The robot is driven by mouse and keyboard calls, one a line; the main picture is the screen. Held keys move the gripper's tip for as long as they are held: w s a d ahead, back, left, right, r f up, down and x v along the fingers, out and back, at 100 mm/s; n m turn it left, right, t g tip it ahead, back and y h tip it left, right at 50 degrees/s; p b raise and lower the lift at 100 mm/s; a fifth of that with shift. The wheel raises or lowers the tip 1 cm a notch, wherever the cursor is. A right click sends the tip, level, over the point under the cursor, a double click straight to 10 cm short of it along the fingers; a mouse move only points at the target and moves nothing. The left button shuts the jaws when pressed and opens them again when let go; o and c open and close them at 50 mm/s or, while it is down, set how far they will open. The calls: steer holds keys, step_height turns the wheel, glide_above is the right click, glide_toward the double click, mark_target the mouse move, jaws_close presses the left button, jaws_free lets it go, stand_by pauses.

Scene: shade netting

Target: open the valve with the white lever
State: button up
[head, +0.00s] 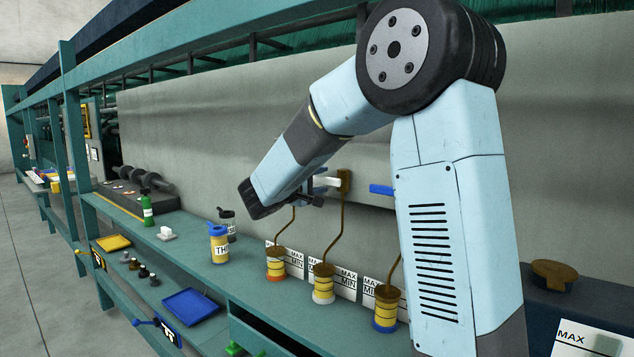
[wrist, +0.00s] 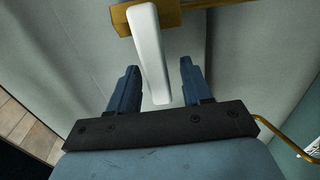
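The white lever (head: 328,182) sticks out to the left from a brass valve (head: 344,180) on the grey wall. In the wrist view the white lever (wrist: 151,55) runs down from the brass valve body (wrist: 178,14) into the space between my two fingers. My gripper (wrist: 160,66) is open, one finger on each side of the lever, with a visible gap to both. In the head view my gripper (head: 312,190) is at the lever's free end, partly hidden by my wrist.
A blue lever (head: 381,189) is to the right, partly behind my arm. Brown pipes run down to several banded containers, such as the orange-based one (head: 276,265), on the green shelf (head: 250,287).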

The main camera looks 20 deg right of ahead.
jaws_close()
stand_by(0.3)
